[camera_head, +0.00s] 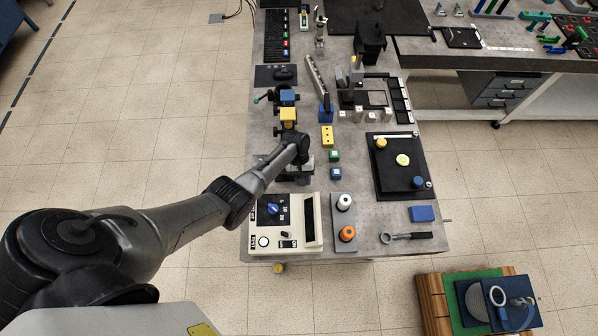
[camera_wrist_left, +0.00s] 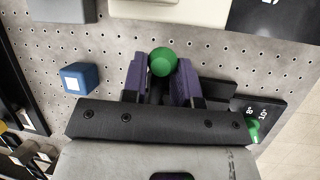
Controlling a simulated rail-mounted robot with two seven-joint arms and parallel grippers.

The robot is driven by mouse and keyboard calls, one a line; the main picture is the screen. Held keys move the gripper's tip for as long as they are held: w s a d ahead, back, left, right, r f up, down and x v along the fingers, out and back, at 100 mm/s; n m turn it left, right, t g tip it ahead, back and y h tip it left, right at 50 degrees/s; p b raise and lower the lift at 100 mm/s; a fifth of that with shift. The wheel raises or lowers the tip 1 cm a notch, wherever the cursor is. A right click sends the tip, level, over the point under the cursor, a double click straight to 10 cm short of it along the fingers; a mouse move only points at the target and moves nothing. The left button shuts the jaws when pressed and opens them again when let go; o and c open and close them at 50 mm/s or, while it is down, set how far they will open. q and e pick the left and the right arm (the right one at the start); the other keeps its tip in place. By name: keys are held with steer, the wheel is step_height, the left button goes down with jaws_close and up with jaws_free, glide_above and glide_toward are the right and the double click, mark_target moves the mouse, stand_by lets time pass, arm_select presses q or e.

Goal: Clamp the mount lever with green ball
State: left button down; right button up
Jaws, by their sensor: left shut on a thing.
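The green ball (camera_wrist_left: 162,62) shows in the left wrist view between the two purple-padded fingers of my left gripper (camera_wrist_left: 163,82). The gripper is shut on it. The lever that carries the ball is largely hidden by the fingers and the gripper body. A dark plate (camera_wrist_left: 262,108) with degree marks lies beside the gripper, and a second green part (camera_wrist_left: 254,131) shows at its edge. In the head view my left gripper is over the bench behind the cream control box (camera_head: 285,222); its fingertips and the ball are hidden by the arm. My right gripper is in neither view.
A blue cube (camera_wrist_left: 80,78) stands left of the gripper in the wrist view. Yellow-and-blue mounts (camera_head: 288,115) stand behind.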

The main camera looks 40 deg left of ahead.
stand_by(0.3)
arm_select(q)
steer(key=c, duration=1.1)
jaws_free()
steer(key=shift+o, duration=0.9)
steer(key=p+v, duration=0.1)
steer(key=v, duration=1.2)
steer(key=shift+a+r, duration=0.2)
steer(key=shift+r, duration=0.2)
